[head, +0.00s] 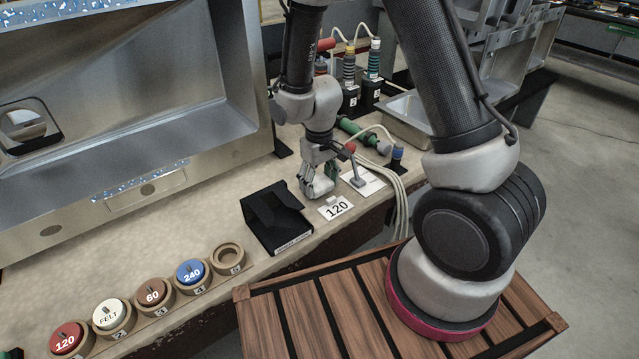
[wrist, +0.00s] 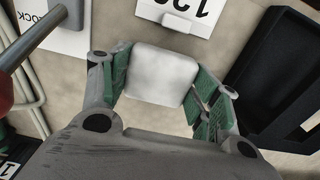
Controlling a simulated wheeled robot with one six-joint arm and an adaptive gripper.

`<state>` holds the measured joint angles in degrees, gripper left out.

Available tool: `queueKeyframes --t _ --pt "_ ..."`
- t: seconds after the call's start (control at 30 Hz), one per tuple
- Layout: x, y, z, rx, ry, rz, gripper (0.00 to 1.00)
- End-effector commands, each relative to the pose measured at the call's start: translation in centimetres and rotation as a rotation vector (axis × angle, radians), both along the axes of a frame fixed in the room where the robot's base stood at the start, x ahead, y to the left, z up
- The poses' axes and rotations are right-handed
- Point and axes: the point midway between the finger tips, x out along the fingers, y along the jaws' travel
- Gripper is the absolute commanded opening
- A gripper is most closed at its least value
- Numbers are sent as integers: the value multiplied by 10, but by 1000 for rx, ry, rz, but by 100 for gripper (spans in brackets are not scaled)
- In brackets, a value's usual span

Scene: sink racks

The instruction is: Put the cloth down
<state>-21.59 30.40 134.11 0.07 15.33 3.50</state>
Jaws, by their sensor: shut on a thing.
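My gripper (head: 318,184) is low over the bench, between the black tray and the white card with a lever. In the wrist view, its green-padded fingers (wrist: 158,88) are shut on the cloth (wrist: 158,72), a white, rounded, pad-like square. One finger is on each side of it. In the head view the fingers mostly hide the cloth. I cannot tell whether it touches the bench.
A "120" card (head: 335,208) lies just in front of my gripper. The black tray (head: 278,222) stands to the left. Numbered round holders with coloured discs (head: 152,294) line the front left. A lever on a white plate (head: 361,181), hoses and a green-handled tool (head: 361,133) crowd the right.

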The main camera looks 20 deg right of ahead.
Motion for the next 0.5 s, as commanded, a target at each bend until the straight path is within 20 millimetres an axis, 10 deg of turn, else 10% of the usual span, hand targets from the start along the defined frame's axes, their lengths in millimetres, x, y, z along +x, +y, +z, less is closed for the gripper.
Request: queueKeyframes --t 0.47,0.5 --pt "0 0 -14 0 1 0 40" --pt "0 0 -13 0 0 0 69"
